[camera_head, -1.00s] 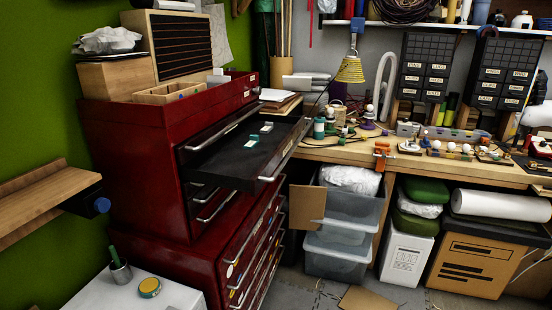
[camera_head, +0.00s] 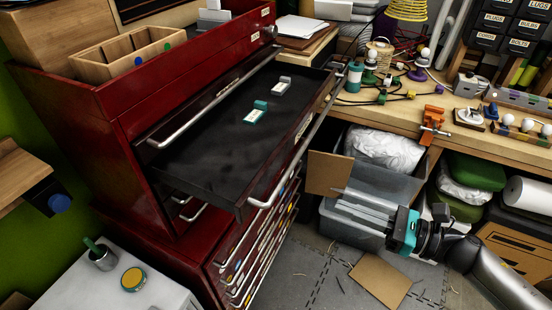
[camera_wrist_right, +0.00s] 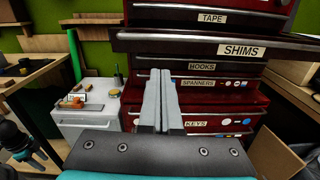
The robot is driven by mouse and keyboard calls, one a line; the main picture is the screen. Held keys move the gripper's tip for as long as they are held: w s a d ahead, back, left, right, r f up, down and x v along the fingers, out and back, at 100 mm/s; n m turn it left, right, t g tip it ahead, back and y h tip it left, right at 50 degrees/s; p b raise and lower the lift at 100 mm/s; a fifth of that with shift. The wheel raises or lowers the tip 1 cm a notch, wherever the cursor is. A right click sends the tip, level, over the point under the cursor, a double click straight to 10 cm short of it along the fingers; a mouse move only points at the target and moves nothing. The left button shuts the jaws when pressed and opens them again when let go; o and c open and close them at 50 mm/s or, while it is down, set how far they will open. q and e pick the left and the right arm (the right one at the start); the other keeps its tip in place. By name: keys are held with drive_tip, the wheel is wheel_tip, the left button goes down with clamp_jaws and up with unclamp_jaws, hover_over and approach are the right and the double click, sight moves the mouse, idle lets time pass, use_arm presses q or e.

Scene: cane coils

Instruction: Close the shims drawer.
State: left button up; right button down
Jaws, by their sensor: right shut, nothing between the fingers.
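The shims drawer (camera_head: 195,165) is pulled well out of the red tool cabinet (camera_head: 75,115) in the head view. It has a dark liner, a silver front handle (camera_head: 292,160) and a few small boxes (camera_head: 256,112) inside. In the right wrist view its label SHIMS (camera_wrist_right: 241,51) faces me at the upper right. My right gripper (camera_head: 335,203) is shut and empty, in front of the cabinet and apart from the drawer, lower than its front. In the right wrist view its fingers (camera_wrist_right: 160,78) point at the cabinet.
A wooden workbench (camera_head: 445,125) with cables and small parts stands right of the drawer. Clear plastic bins (camera_head: 345,215) lie under it. A white cabinet (camera_head: 160,290) stands at lower left. Floor between the red cabinet and my right arm is mostly clear.

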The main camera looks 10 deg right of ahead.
sight(192, 158)
drive_tip(key=shift+n+g, duration=0.3)
drive_tip(key=shift+n, duration=0.2)
drive_tip(key=p+x, duration=0.1)
drive_tip(key=x, duration=0.3)
drive_tip(key=p+x, duration=0.1)
drive_tip(key=x, duration=0.4)
drive_tip(key=r+p+x, duration=0.1)
drive_tip(key=x, duration=0.3)
drive_tip(key=shift+s+a, duration=0.15)
drive_tip(key=shift+a, duration=0.2)
drive_tip(key=shift+w+a, duration=0.25)
drive_tip(key=shift+a, duration=0.1)
use_arm(q)
wheel_tip(192, 158, up, 3)
drive_tip(key=shift+s+a+r, duration=0.15)
use_arm(e)
drive_tip(key=b+x, duration=0.4)
drive_tip(key=x, duration=0.7)
drive_tip(key=b+x, duration=0.5)
drive_tip(key=x, duration=0.6)
drive_tip(key=shift+a+r, duration=0.2)
drive_tip(key=shift+a, duration=0.2)
use_arm(q)
wheel_tip(192, 158, down, 10)
drive_tip(key=shift+s+b, duration=0.2)
drive_tip(key=shift+b, duration=0.1)
use_arm(e)
drive_tip(key=shift+w+r, duration=0.1)
drive_tip(key=shift+r, duration=0.15)
